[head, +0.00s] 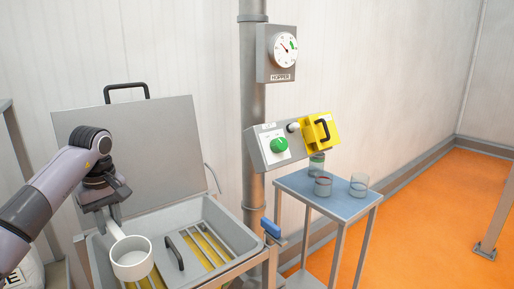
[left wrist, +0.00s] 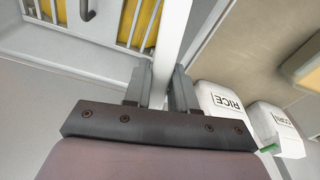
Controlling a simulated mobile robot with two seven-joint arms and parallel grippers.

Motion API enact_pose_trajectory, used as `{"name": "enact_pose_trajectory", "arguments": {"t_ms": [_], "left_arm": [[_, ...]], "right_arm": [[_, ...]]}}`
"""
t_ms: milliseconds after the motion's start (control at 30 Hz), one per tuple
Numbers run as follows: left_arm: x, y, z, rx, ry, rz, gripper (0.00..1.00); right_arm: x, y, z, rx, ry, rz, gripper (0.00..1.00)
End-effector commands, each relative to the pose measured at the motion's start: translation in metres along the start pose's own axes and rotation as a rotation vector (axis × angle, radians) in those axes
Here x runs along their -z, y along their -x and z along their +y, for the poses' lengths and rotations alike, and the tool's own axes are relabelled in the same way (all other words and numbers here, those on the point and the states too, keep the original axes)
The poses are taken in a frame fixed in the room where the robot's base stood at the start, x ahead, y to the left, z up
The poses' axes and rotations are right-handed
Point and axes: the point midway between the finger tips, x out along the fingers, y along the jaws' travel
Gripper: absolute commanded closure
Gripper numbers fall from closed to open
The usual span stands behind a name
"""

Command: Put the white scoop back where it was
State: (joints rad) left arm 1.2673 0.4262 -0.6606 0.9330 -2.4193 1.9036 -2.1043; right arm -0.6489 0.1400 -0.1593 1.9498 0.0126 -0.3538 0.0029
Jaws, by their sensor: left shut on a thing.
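The white scoop (head: 133,262) has a round cup and a pale handle. My left gripper (head: 107,207) is shut on its handle, and the cup hangs over the left part of the open hopper (head: 203,207). In the left wrist view the white handle (left wrist: 174,40) runs up between the two fingers of my left gripper (left wrist: 160,88); the cup is not visible there. My right gripper is not in view.
The raised hopper lid (head: 150,140) stands behind my left arm. A blue-topped table (head: 338,205) with several jars is at right, below a control box (head: 272,147) with a green knob. White RICE (left wrist: 222,108) and CORN (left wrist: 275,128) containers show in the left wrist view.

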Motion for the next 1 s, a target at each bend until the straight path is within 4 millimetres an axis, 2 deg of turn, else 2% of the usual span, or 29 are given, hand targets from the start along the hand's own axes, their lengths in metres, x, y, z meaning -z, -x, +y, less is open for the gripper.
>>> {"name": "enact_pose_trajectory", "arguments": {"t_ms": [333, 500, 700, 833, 1000], "left_arm": [[0.002, -0.002, 0.000, 0.030, 0.248, 0.000, 1.00], [-0.013, 0.022, 0.010, 0.010, 0.094, 0.005, 1.00], [-0.040, 0.039, 0.020, -0.011, -0.094, 0.003, 1.00], [-0.066, 0.043, 0.024, -0.025, -0.229, 0.002, 1.00], [-0.105, 0.036, 0.021, -0.045, -0.407, 0.001, 1.00]], "right_arm": [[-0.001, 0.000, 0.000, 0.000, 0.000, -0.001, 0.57], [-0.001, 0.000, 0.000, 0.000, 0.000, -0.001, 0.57], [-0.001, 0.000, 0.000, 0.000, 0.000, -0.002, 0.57], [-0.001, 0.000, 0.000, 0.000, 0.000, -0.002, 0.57], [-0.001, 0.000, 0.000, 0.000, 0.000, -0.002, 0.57]]}}
